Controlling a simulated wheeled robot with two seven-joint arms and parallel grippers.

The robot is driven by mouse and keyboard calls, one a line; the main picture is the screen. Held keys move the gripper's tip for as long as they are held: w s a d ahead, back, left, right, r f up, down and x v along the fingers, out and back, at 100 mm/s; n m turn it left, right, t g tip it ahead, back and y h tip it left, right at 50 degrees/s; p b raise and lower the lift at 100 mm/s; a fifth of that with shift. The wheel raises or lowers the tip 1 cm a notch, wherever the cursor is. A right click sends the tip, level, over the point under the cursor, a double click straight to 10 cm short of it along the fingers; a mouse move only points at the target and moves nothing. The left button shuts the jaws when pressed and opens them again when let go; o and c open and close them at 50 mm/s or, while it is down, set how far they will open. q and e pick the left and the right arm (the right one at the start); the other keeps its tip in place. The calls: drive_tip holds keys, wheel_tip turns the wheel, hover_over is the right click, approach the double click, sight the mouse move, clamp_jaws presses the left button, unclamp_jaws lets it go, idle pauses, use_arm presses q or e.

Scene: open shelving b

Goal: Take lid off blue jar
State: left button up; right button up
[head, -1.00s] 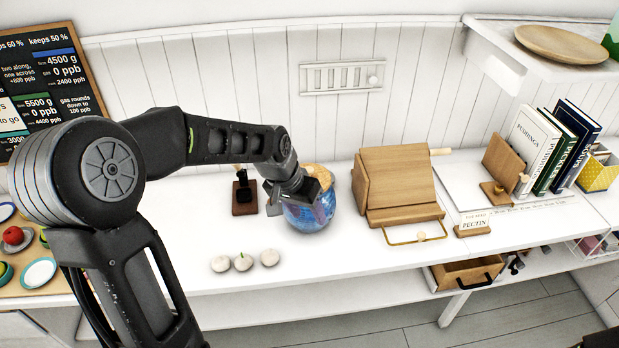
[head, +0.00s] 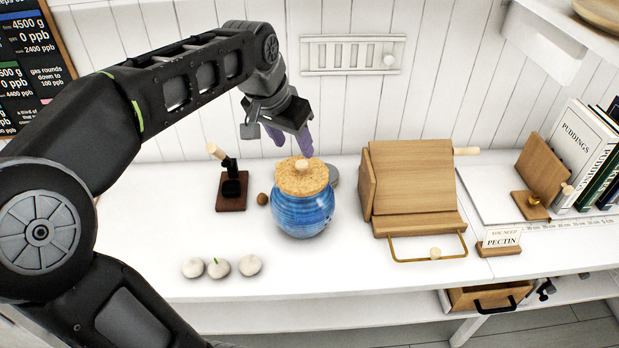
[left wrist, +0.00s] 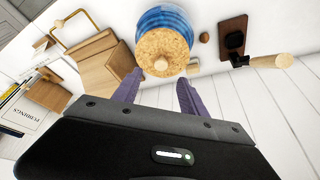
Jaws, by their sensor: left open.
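The blue jar (head: 302,214) stands upright on the white counter. The fingers look apart from the knob. My right gripper is not in view.
A wooden box with a sloped top (head: 412,180) stands right of the jar. A dark stand with a tool (head: 231,190) and a small brown nut (head: 262,198) are to its left. A grey disc (head: 334,176) lies behind the jar.

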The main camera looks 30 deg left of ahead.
sight(301, 163)
use_arm(q)
drive_tip(key=shift+x, duration=1.25)
drive_tip(key=shift+p+x, duration=0.8)
drive_tip(key=shift+x, duration=1.8)
drive_tip(key=shift+a, duration=0.1)
drive_tip(key=shift+c, duration=0.2)
clamp_jaws()
